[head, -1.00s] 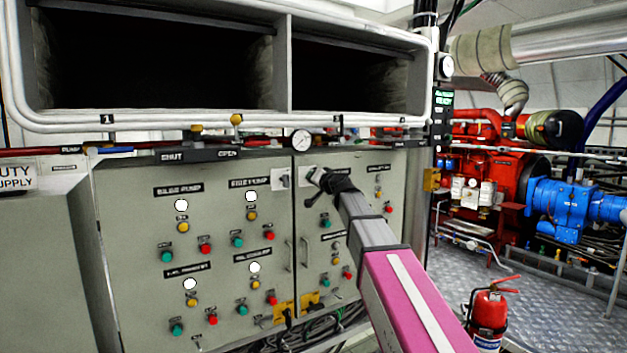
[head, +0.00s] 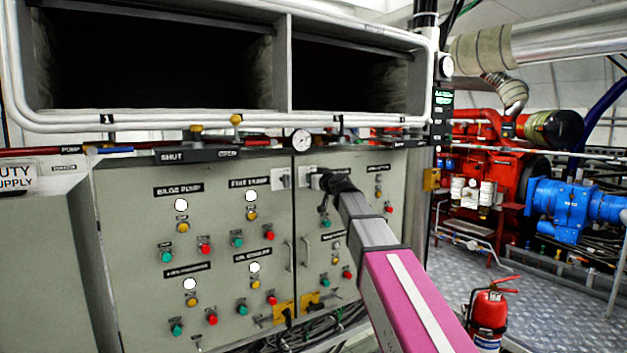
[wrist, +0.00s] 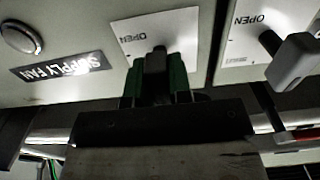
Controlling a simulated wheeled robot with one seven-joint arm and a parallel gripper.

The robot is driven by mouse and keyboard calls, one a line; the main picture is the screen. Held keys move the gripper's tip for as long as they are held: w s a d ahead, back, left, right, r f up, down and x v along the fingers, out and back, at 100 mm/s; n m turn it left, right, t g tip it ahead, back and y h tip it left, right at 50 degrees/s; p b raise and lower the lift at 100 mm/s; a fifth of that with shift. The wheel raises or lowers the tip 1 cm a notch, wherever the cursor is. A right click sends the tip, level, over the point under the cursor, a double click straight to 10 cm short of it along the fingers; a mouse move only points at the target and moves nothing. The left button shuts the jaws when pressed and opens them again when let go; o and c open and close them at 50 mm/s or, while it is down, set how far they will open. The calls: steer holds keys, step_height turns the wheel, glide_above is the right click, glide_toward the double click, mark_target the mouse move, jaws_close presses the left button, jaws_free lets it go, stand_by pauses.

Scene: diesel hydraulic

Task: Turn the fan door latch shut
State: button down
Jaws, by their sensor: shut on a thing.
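The fan door latch (wrist: 156,61) has a dark handle on a white plate (wrist: 178,24) marked OPEN, beside a SUPPLY FAN label in the wrist view. My gripper (wrist: 156,78) has green fingers, one on each side of the handle, and is shut on it. In the head view my gripper (head: 322,181) is at the top left of the right cabinet door (head: 350,235), largely covering the latch. Its white plate (head: 307,178) shows just to the left.
A second latch (wrist: 292,60) with a grey handle on its own OPEN plate is close by at right in the wrist view. Pipes run above the cabinet, with a pressure gauge (head: 302,140). A red extinguisher (head: 488,315) stands on the floor at right.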

stand_by(0.4)
steer(key=c, duration=1)
jaws_free()
steer(key=shift+c, duration=0.2)
steer(key=shift+s+d, duration=0.1)
steer(key=v, duration=1)
steer(key=shift+s+d, duration=0.2)
steer(key=shift+s, duration=0.1)
steer(key=v, duration=0.7)
steer(key=shift+s+d, duration=0.3)
